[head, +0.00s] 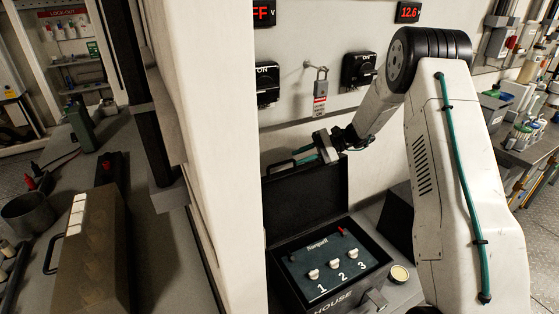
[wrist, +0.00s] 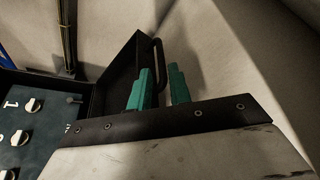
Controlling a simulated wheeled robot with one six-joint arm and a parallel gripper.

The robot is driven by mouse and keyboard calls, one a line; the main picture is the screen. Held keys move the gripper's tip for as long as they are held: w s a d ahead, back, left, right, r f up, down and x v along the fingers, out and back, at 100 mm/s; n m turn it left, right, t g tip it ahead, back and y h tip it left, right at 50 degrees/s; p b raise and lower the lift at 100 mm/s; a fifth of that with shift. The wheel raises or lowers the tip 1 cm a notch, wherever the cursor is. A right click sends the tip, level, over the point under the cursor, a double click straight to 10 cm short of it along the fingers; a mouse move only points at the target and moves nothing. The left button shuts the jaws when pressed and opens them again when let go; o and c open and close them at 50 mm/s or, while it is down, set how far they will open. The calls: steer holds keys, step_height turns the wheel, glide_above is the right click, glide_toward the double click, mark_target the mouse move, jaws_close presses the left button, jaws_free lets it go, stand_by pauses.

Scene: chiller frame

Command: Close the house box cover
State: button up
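The house box (head: 345,300) is a black case labelled HOUSE, with a dark panel of numbered white knobs (head: 335,264) inside. Its cover (head: 310,205) stands raised at the back of the box, with a handle (head: 279,168) on its upper edge. My gripper (head: 306,157) is at the top of the cover, near the handle. In the wrist view the two teal fingers (wrist: 160,88) are apart, and the cover's handle (wrist: 156,50) runs down toward the gap between them. The handle's lower end is hidden by the fingers, so I cannot tell whether they touch it.
A padlock with a tag (head: 320,88) hangs on the wall panel above the cover, between two black ON switches (head: 359,70). A small round tin (head: 399,273) sits right of the box. A pale upright wall (head: 205,130) stands close on the left.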

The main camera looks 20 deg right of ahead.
mark_target(286, 162)
steer(key=shift+w+a+f, duration=0.15)
steer(key=shift+a+f, duration=0.05)
steer(key=shift+x, duration=3.35)
jaws_close()
